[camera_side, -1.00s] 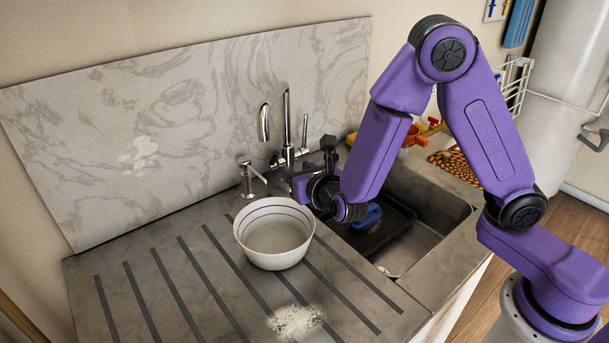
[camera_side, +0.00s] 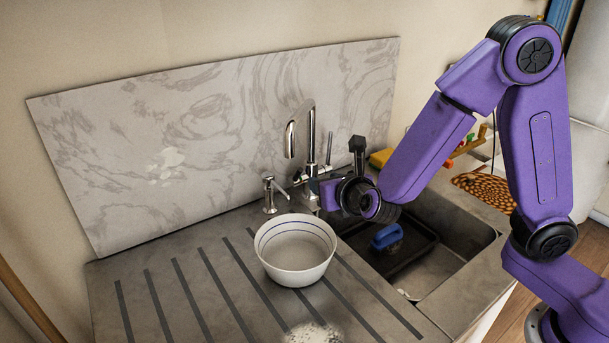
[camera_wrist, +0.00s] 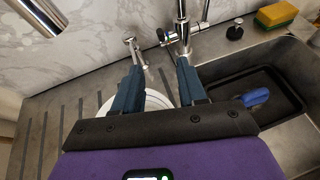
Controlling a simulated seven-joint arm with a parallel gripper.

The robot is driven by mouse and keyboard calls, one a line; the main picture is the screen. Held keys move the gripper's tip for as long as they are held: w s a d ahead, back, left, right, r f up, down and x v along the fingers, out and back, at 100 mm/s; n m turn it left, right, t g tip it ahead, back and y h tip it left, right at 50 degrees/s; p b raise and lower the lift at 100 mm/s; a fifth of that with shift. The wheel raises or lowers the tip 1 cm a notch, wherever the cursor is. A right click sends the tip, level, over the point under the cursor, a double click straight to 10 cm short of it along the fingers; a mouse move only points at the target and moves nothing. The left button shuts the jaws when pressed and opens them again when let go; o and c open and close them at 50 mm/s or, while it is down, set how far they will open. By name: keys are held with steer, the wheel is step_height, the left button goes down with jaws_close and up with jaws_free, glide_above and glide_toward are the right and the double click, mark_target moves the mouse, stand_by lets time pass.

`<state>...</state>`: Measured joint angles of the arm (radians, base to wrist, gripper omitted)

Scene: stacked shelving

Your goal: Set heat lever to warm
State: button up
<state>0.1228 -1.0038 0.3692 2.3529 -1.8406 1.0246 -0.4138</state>
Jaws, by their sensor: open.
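The chrome tap (camera_side: 311,140) stands behind the sink. Its body and a short side lever (camera_wrist: 166,37) show at the top of the wrist view. A slim upright chrome part (camera_side: 329,148) stands to the right of the spout; I cannot tell which part sets heat or its setting. My gripper (camera_wrist: 160,64) is open and empty, its two blue fingers apart and pointing toward the tap base. In the side view my gripper (camera_side: 318,188) is close in front of the tap base and partly hides it; contact cannot be told.
A white bowl (camera_side: 297,262) stands on the grooved drainer, left of my gripper. A chrome dispenser (camera_wrist: 131,45) stands left of the tap. The sink (camera_side: 450,270) holds a black tray and a blue brush or sponge (camera_side: 386,237). A yellow sponge (camera_wrist: 275,14) lies behind the sink.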

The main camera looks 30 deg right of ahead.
mark_target(300, 171)
steer(key=x, duration=1.7)
steer(key=shift+d+f, duration=0.15)
steer(key=shift+f, duration=0.05)
